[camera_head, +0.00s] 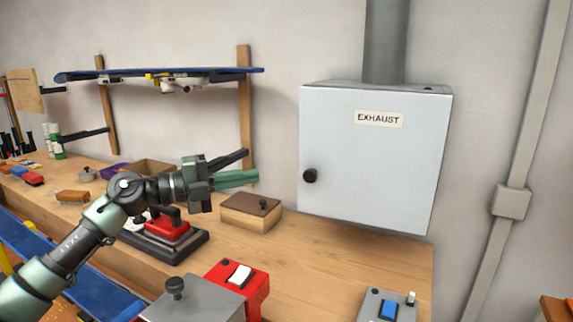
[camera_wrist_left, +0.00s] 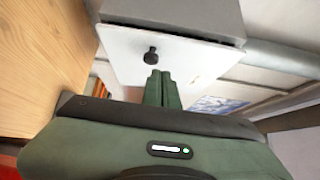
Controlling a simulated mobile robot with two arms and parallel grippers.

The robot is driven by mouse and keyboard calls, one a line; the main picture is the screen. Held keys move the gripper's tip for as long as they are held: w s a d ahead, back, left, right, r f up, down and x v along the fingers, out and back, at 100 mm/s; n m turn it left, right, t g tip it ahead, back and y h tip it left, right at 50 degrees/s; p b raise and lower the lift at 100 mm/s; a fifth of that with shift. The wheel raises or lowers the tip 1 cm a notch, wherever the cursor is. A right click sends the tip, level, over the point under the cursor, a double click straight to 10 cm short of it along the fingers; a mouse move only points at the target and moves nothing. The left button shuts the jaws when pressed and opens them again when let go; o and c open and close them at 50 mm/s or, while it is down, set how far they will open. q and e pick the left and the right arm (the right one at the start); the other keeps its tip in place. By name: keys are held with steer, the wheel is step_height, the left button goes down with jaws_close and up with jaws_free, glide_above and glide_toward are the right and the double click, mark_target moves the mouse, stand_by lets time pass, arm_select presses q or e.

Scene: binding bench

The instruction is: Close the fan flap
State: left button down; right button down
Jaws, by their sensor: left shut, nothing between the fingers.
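The fan flap is the pale grey door (camera_head: 370,165) of the wall box labelled EXHAUST, with a round black knob (camera_head: 310,176) at its left edge. The door looks flat against the box, but a dark seam shows along one edge in the left wrist view (camera_wrist_left: 190,62); I cannot tell if it is fully shut. My left gripper (camera_head: 256,177) is left of the knob, apart from it. Its green fingers are together and empty; they also show in the left wrist view (camera_wrist_left: 161,75), pointing toward the door near the knob (camera_wrist_left: 151,56). My right gripper is out of view.
Below on the wooden bench (camera_head: 330,265) are a wooden box (camera_head: 250,211), a red switch box (camera_head: 243,287), a grey box with a black knob (camera_head: 195,302) and a blue-button box (camera_head: 390,308). Open air lies before the door.

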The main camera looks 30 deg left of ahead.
mark_target(301, 163)
arm_select(q)
steer(key=p+x, duration=0.1)
steer(key=x, duration=0.2)
steer(key=w+a+p+x, duration=0.1)
steer(key=p+x, duration=0.1)
steer(key=x, duration=0.1)
steer(key=p+x, duration=0.1)
steer(key=x, duration=0.2)
steer(key=shift+w+a+r+p, duration=0.1)
steer(key=shift+w+r+p, duration=0.05)
steer(key=shift+w+p, duration=0.3)
steer(key=shift+w+a, duration=0.1)
steer(key=shift+w, duration=0.45)
steer(key=shift+w, duration=0.15)
steer(key=shift+w+a+p, duration=0.2)
steer(key=shift+w+p, duration=0.1)
steer(key=shift+w, duration=0.3)
steer(key=shift+w+a+p, duration=0.15)
steer(key=shift+w+p, duration=0.1)
steer(key=shift+w, duration=0.4)
